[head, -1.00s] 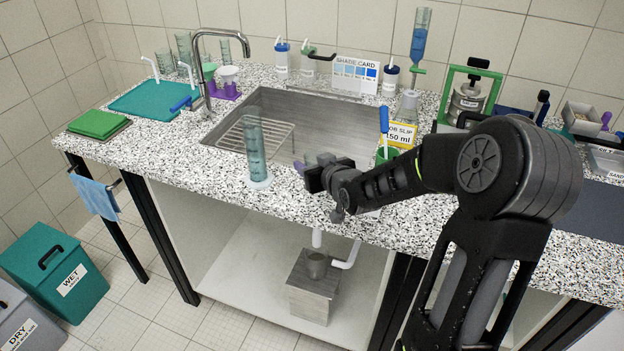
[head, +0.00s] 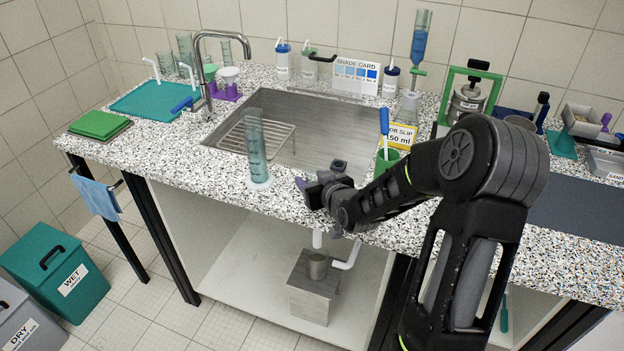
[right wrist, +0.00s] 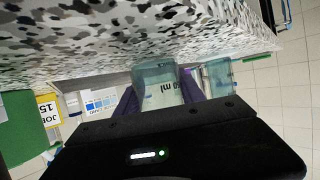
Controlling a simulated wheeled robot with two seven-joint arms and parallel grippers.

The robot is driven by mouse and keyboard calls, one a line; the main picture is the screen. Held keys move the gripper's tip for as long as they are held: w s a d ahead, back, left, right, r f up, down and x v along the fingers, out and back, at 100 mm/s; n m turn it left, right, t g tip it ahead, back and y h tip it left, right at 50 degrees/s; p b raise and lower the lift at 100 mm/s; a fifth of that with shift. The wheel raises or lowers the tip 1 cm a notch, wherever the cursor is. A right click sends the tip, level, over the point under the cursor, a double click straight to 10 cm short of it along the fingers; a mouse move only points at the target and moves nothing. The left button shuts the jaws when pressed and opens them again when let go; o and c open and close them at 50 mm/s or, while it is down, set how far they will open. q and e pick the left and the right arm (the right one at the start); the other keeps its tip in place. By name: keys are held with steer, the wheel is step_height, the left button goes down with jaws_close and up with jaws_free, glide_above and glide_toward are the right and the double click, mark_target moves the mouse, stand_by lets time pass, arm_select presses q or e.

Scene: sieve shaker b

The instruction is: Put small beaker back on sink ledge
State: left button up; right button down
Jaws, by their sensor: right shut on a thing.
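My right gripper (head: 312,190) is at the front edge of the counter, just right of the tall graduated cylinder (head: 257,155). In the right wrist view its purple fingers are shut on a small clear teal beaker (right wrist: 158,82) with a dark ml mark. In the head view the gripper hides the beaker. The speckled counter fills the top of the wrist view, close to the beaker; I cannot tell whether they touch. The sink (head: 312,115) lies behind the gripper, with the speckled front ledge (head: 225,172) along its near side. My left gripper is not in view.
The tall cylinder stands upright on the front ledge and also shows in the wrist view (right wrist: 217,75).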

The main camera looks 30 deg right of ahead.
steer(key=shift+f+b, duration=0.25)
steer(key=shift+b, duration=0.05)
steer(key=c, duration=0.7)
jaws_free()
steer(key=shift+r, duration=0.1)
steer(key=shift+r, duration=0.1)
steer(key=shift+r+p, duration=0.15)
steer(key=shift+p, duration=0.3)
steer(key=shift+s, duration=0.3)
steer(key=b+v, duration=0.1)
steer(key=v, duration=0.7)
steer(key=shift+s+r, duration=0.1)
steer(key=s+b, duration=0.1)
steer(key=b, duration=0.1)
steer(key=shift+s+a+r+b, duration=0.15)
steer(key=shift+s+a+b, duration=0.1)
steer(key=shift+b, duration=0.1)
steer(key=shift+s+a+r+b, duration=0.1)
steer(key=shift+s+r+b, duration=0.1)
steer(key=shift+s+b, duration=0.3)
steer(key=shift+s+r, duration=0.25)
